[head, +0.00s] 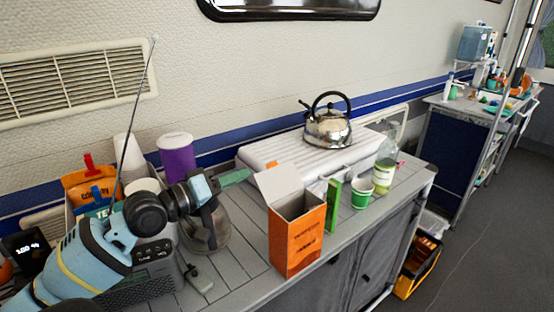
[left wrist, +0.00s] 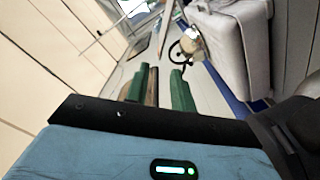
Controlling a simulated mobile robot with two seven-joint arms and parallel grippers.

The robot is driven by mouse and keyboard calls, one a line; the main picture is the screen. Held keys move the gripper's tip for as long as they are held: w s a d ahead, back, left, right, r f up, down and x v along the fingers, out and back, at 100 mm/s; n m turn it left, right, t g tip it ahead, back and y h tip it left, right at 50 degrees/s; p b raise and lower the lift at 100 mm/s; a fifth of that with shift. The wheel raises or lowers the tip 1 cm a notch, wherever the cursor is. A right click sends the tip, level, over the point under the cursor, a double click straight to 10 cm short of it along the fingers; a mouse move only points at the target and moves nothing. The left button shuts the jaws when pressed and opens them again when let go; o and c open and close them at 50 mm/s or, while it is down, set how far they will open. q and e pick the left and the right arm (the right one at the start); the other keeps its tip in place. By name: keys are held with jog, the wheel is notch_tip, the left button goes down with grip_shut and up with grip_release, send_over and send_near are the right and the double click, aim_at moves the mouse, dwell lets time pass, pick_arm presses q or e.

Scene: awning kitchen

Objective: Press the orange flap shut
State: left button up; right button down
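An orange box (head: 297,238) stands upright on the slatted counter, its top open. A pale flap (head: 279,184) rises from its left/back edge, with its light inner side showing; a bit of orange shows behind it. My left gripper (head: 236,177) is left of the box and flap, apart from them, with its green fingers pointing right. In the left wrist view the two green fingers (left wrist: 161,88) stand apart with a gap between them, and I see nothing held. My right gripper is not in view.
A glass pot (head: 206,232) stands below my left wrist. A green carton (head: 333,204), a green cup (head: 361,193) and a bottle (head: 385,170) stand right of the box. A kettle (head: 328,130) sits on a white ridged case (head: 265,152) behind. A thin antenna rises at left.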

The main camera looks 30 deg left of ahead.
aim_at(279, 179)
pick_arm(q)
jog(key=x, duration=0.7)
jog(key=shift+w+p, duration=0.2)
jog(key=shift+p, duration=0.2)
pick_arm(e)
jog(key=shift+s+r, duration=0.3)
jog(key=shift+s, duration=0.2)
pick_arm(q)
jog(key=shift+d+r, duration=0.1)
grip_shut()
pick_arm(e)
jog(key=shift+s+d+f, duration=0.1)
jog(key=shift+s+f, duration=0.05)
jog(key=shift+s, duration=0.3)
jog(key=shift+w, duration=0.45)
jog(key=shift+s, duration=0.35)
